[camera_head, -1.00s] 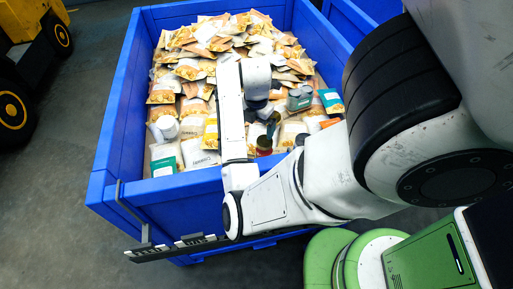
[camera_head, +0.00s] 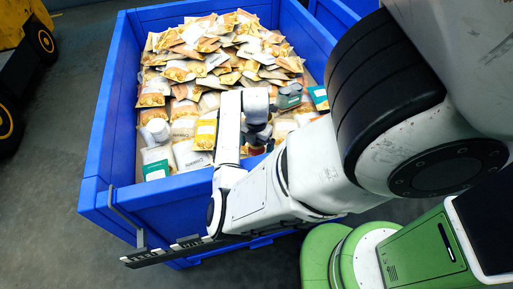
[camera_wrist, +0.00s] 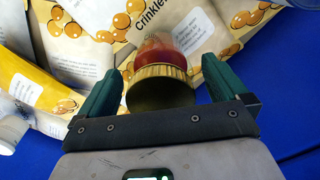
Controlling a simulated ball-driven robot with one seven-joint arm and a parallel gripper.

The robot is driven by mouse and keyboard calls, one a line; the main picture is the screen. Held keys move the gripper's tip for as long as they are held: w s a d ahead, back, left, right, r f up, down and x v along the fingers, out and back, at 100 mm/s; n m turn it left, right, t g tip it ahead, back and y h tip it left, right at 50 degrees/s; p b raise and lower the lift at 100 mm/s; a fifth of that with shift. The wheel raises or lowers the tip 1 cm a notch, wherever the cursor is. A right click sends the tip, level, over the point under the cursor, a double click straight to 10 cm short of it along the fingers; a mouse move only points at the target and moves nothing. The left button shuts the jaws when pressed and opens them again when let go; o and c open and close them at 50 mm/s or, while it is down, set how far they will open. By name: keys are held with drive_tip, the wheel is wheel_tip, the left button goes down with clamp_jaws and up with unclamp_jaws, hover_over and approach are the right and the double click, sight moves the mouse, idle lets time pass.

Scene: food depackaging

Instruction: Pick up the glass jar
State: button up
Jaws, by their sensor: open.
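The glass jar (camera_wrist: 160,52) has a gold ribbed lid (camera_wrist: 160,88) and red contents. In the wrist view it lies among snack bags with its lid end toward me. My gripper (camera_wrist: 161,73) is open, with one dark green finger on each side of the lid. The left finger is very close to the lid; I cannot tell whether it touches. A small gap shows on the right.
Many snack bags (camera_head: 205,133) fill the crate. A white tub (camera_head: 157,129) lies at left, and a grey-green can (camera_head: 289,96) lies right of my gripper. The crate's near wall (camera_head: 165,205) is close to my arm.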

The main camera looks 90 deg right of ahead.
drive_tip(key=shift+f, duration=0.6)
drive_tip(key=c, duration=1.3)
